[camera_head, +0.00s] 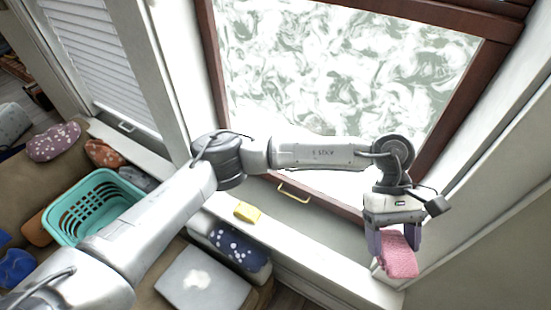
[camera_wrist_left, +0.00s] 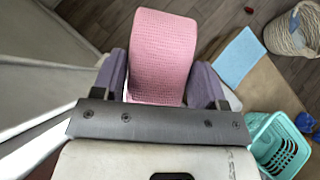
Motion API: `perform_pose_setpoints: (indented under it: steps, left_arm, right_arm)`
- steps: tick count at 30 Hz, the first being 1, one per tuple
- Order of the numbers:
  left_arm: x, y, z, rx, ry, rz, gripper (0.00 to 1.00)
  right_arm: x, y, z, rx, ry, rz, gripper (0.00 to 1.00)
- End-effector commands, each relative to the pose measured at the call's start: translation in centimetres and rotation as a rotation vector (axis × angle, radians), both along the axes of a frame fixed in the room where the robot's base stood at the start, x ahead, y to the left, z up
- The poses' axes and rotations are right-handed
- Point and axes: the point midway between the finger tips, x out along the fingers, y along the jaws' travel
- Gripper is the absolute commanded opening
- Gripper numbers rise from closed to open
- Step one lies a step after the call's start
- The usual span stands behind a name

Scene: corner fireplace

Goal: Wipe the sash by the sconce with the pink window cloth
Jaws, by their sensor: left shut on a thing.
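My left gripper (camera_head: 394,245) is shut on the pink window cloth (camera_head: 401,262), at the right end of the window sill. In the left wrist view the cloth (camera_wrist_left: 162,55) hangs between the two purple fingers of the left gripper (camera_wrist_left: 163,80). A brown-framed window sash (camera_head: 345,70) has white and green smeary marks over its glass. My left arm crosses in front of its lower part. The cloth is below and right of the glass, apart from it. No sconce shows in either view. My right gripper is not in view.
The sill (camera_head: 330,256) holds a yellow block (camera_head: 247,212). A teal basket (camera_head: 95,205) stands at left among cushions, and in the left wrist view (camera_wrist_left: 280,146). A woven basket (camera_wrist_left: 292,32) stands on the wooden floor. A shuttered window (camera_head: 95,60) is at upper left.

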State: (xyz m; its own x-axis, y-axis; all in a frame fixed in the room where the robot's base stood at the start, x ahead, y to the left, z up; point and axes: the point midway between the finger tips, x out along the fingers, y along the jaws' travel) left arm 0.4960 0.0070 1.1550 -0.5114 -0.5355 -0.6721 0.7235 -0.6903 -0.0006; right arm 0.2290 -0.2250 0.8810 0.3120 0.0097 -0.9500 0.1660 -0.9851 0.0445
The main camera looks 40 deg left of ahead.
Motion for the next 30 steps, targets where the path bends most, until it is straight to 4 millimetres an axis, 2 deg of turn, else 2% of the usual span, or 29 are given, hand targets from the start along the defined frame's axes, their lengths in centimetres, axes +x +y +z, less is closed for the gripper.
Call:
perform_pose_setpoints:
  steps: [1,6,12,21,30]
  left_arm:
    - [1.5,0.1,-0.8,-0.044,0.042,0.140,0.47]
    - [6.0,1.1,-2.3,-0.217,0.121,0.562,0.47]
    - [10.1,3.9,-3.7,-0.433,0.133,0.947,0.47]
    - [13.4,8.2,-5.0,-0.664,0.071,1.273,0.47]
    - [14.7,10.8,-5.7,-0.779,0.013,1.414,0.47]
  right_arm:
    - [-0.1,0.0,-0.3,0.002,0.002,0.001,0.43]
    - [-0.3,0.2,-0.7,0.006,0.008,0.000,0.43]
    - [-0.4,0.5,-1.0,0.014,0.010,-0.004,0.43]
    - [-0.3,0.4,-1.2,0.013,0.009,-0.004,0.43]
    - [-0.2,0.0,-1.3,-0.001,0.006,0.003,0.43]
